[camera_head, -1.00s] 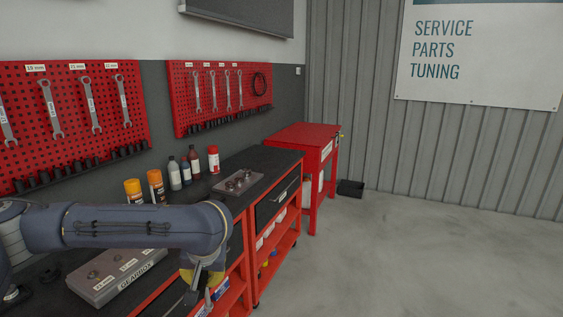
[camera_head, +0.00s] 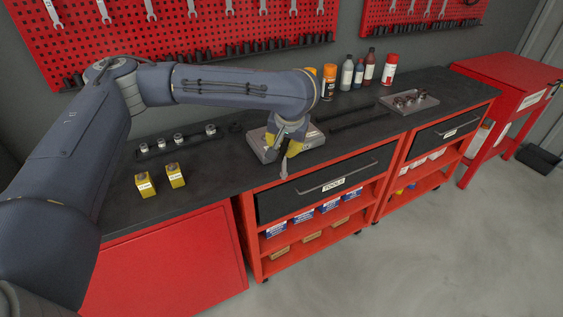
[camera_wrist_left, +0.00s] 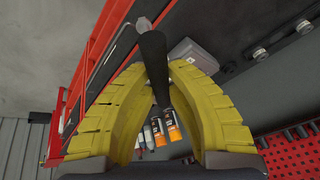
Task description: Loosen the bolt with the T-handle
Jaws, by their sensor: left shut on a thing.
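My left gripper (camera_head: 284,148), with yellow fingers, is at the front edge of the bench, in front of the grey gearbox block (camera_head: 315,138). In the left wrist view it (camera_wrist_left: 160,76) is shut on a black-handled tool with a grey metal end, which looks like the T-handle (camera_wrist_left: 152,48). In the head view the grey end of the T-handle (camera_head: 284,166) hangs below the fingers. The gearbox block also shows in the left wrist view (camera_wrist_left: 194,54), behind the tool and apart from it. The bolt cannot be made out. My right gripper is not in view.
Two yellow labelled blocks (camera_head: 160,181) and a dark strip of sockets (camera_head: 178,143) lie left on the bench. Several bottles (camera_head: 347,74) and a grey tray with parts (camera_head: 408,101) stand to the right. The TOOLS drawer (camera_head: 325,185) is below the gripper. The floor in front is clear.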

